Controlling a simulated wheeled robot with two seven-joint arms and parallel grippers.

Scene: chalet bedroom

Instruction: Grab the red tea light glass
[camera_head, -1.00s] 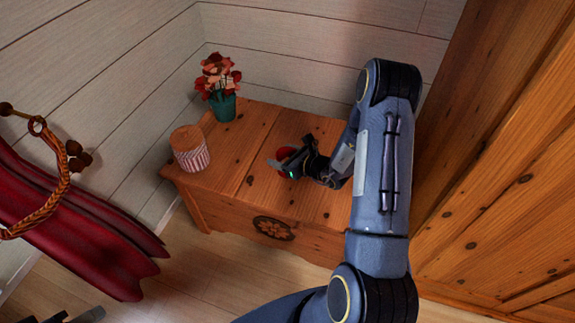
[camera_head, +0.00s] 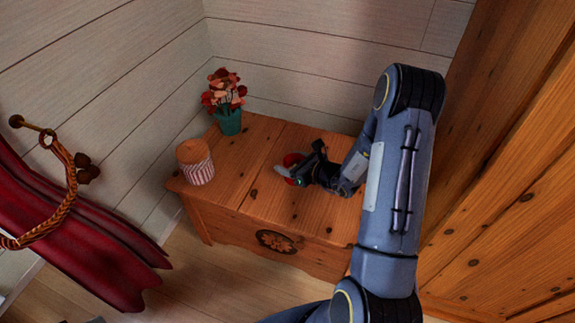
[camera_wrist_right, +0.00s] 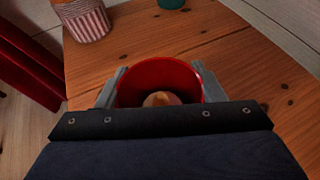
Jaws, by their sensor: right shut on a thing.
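The red tea light glass (camera_wrist_right: 160,75) stands between the two fingers of my right gripper in the right wrist view, with a pale candle (camera_wrist_right: 161,99) inside it. The fingers touch it from both sides. In the head view, the glass (camera_head: 292,159) shows only in part behind my right gripper (camera_head: 287,173), on top of the wooden chest (camera_head: 262,152). My right gripper is shut on the glass. I cannot tell if the glass is lifted off the chest. My left gripper is not in view.
A striped jar with a wooden lid (camera_head: 199,172) stands at the chest's left end. A green pot with red flowers (camera_head: 229,121) stands behind it. A wooden wardrobe (camera_head: 510,210) is close on the right. Red cloth (camera_head: 75,240) hangs at left.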

